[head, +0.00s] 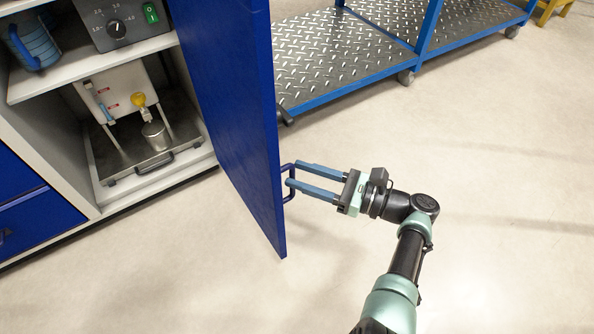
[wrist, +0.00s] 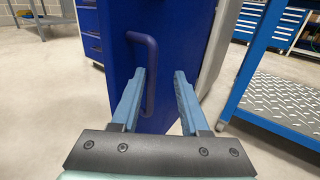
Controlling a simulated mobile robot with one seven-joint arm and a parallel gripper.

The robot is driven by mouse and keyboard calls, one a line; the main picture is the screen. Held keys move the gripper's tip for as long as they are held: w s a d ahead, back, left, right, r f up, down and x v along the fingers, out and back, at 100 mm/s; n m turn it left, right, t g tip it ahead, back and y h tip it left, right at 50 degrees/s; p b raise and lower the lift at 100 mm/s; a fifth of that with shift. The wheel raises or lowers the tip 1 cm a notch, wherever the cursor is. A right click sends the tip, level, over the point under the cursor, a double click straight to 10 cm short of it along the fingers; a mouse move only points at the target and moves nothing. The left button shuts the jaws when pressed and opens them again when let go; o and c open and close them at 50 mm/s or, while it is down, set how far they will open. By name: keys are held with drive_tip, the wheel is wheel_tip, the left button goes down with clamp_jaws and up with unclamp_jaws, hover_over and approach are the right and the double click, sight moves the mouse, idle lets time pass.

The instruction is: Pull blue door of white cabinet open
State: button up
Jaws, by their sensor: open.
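The blue door (head: 235,110) of the white cabinet (head: 50,150) stands swung wide open in the head view, showing the shelves inside. Its dark blue bar handle (head: 288,183) is on the door's outer face near the free edge. My gripper (head: 293,178) is open, its two blue fingers reaching to the handle. In the wrist view the handle (wrist: 149,75) shows upright by the left finger, with the fingers (wrist: 160,75) apart in front of the door (wrist: 175,60). I cannot tell whether a finger touches the handle.
Inside the cabinet are a control box (head: 122,20), a white device with a metal cup (head: 155,135) and a tray (head: 110,165). A blue-framed cart (head: 350,55) with tread-plate shelves stands behind the door. Blue drawers (head: 30,215) are at left. The floor at right is clear.

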drive_tip(key=b+v, duration=0.1)
drive_tip(key=v, duration=1)
drive_tip(key=shift+d+b, duration=0.2)
drive_tip(key=shift+b, duration=0.15)
drive_tip(key=shift+r, duration=0.15)
